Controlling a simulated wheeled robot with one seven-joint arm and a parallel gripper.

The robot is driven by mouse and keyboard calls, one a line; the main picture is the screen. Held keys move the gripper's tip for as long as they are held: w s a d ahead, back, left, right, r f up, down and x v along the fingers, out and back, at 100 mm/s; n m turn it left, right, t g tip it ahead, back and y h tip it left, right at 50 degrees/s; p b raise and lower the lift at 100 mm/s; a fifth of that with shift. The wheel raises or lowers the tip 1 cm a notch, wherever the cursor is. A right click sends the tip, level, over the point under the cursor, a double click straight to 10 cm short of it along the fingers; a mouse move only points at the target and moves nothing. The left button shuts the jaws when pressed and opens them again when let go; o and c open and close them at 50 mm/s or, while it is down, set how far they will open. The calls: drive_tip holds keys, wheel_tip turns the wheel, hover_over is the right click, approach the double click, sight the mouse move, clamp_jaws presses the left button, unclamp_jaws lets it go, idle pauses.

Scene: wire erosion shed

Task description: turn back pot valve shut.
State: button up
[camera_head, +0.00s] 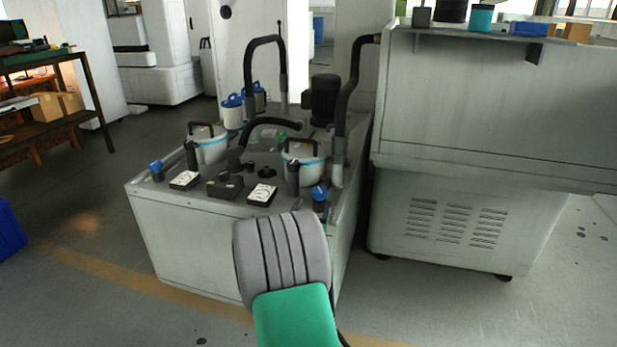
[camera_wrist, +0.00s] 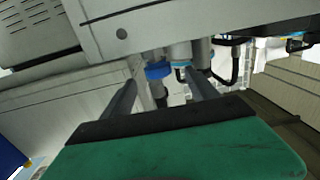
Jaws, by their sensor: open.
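Two grey lidded pots with light-blue bands stand on a low cabinet, the left pot (camera_head: 210,149) and the right pot (camera_head: 302,170). A blue valve handle (camera_head: 155,166) sits left of the left pot, and another blue valve handle (camera_head: 319,192) sits at the right pot's front right. I cannot tell which is the back one, or whether either is open or shut. In the wrist view my gripper (camera_wrist: 160,78) is open and empty, its two dark fingers spread. A blue knob (camera_wrist: 158,70) shows between them, seemingly farther off. In the head view my own arm hides most of the gripper.
Black hoses (camera_head: 262,42) rise behind the pots, near a dark motor (camera_head: 322,98). White gauges (camera_head: 262,194) and a black box (camera_head: 225,185) lie on the cabinet top. A large grey machine (camera_head: 465,210) stands close at right. Floor is free at front left.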

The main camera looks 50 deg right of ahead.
sight(318, 196)
drive_tip(key=shift+w+d+r, duration=0.15)
drive_tip(key=shift+d+r, duration=0.05)
drive_tip(key=shift+d, duration=0.2)
drive_tip(key=shift+h, duration=0.3)
drive_tip(key=x, duration=0.3)
drive_tip(key=b+x, duration=0.1)
drive_tip(key=x, duration=0.3)
drive_tip(key=shift+s+d, duration=0.1)
drive_tip(key=shift+s, duration=0.15)
drive_tip(key=shift+w+d, duration=0.15)
drive_tip(key=shift+w, duration=0.05)
drive_tip(key=shift+c, duration=0.4)
drive_tip(key=c, duration=1.3)
